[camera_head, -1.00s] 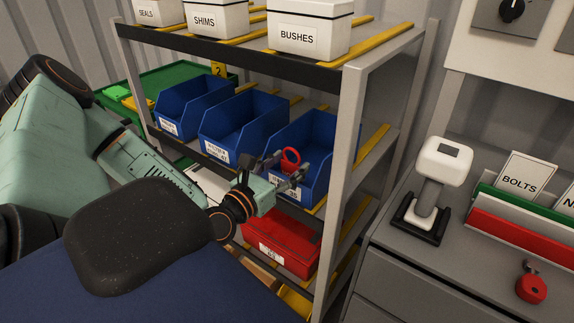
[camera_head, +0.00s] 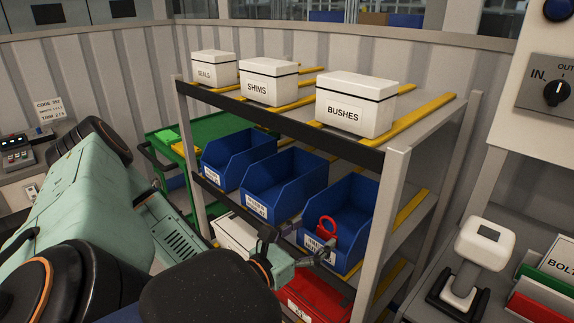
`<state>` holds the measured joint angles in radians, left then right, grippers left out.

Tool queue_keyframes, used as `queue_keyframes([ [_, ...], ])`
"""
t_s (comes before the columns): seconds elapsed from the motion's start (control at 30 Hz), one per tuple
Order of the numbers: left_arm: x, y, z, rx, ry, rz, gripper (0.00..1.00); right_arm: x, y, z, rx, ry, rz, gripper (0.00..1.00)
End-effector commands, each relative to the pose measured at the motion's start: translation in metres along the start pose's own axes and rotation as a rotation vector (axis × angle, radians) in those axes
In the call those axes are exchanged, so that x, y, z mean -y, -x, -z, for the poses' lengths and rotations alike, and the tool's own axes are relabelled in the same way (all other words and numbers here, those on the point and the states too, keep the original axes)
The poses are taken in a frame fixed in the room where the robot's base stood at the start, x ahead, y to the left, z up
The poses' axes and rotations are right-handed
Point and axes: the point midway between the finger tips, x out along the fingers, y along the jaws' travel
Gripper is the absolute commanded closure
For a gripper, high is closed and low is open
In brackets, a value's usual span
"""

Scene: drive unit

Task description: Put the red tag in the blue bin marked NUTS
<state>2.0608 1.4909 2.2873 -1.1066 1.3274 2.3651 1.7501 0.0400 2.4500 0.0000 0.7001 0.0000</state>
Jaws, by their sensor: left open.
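The red tag (camera_head: 327,228), with a ring-shaped top, shows at the front of the rightmost blue bin (camera_head: 352,205) on the middle shelf. Whether it rests inside the bin or just in front of its lip is hard to tell. My left gripper (camera_head: 308,238) is open at that bin's front, its fingers spread on either side of the tag's lower part. I cannot tell whether they touch it. The bin's white label is partly covered by the gripper and its word cannot be read. My right gripper is not in view.
Two more blue bins, the middle one (camera_head: 283,188) and the left one (camera_head: 237,158), share the shelf. White boxes, including BUSHES (camera_head: 355,105), stand above. A red box (camera_head: 318,300) sits below. The rack's grey front post (camera_head: 390,210) stands right of the bins.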

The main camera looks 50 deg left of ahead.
Motion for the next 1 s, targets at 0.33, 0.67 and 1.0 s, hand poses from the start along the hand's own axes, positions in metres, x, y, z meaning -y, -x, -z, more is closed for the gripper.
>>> queue_keyframes([
  [0.33,0.0,0.061,-0.001,-0.003,0.0,-0.001,0.22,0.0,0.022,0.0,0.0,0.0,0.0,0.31],
  [0.67,0.0,0.075,0.0,0.001,0.0,-0.001,0.22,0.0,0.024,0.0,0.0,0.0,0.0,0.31],
  [1.0,0.0,0.075,0.0,0.001,-0.001,0.0,0.22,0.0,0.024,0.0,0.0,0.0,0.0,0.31],
])
